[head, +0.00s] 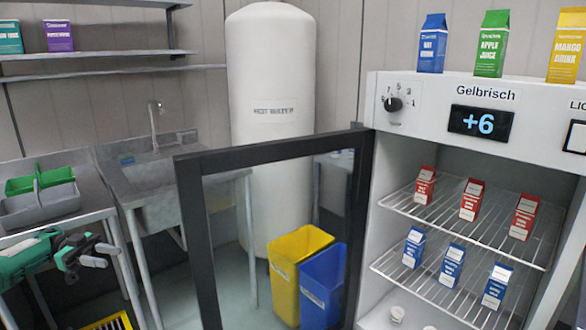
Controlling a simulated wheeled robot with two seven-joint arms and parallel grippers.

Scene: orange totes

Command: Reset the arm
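My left arm, green and dark grey, comes in from the left edge in the head view. Its gripper (100,255) is in front of the steel table on the left, with its two fingertips apart and nothing seen between them. My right gripper is not in view.
A fridge (415,95) stands open on the right, with red and blue cartons on its wire shelves. Its framed glass door (190,240) swings out leftward. Yellow (284,290) and blue (312,300) bins stand behind the door. A grey and green tray (40,207) lies on the left table.

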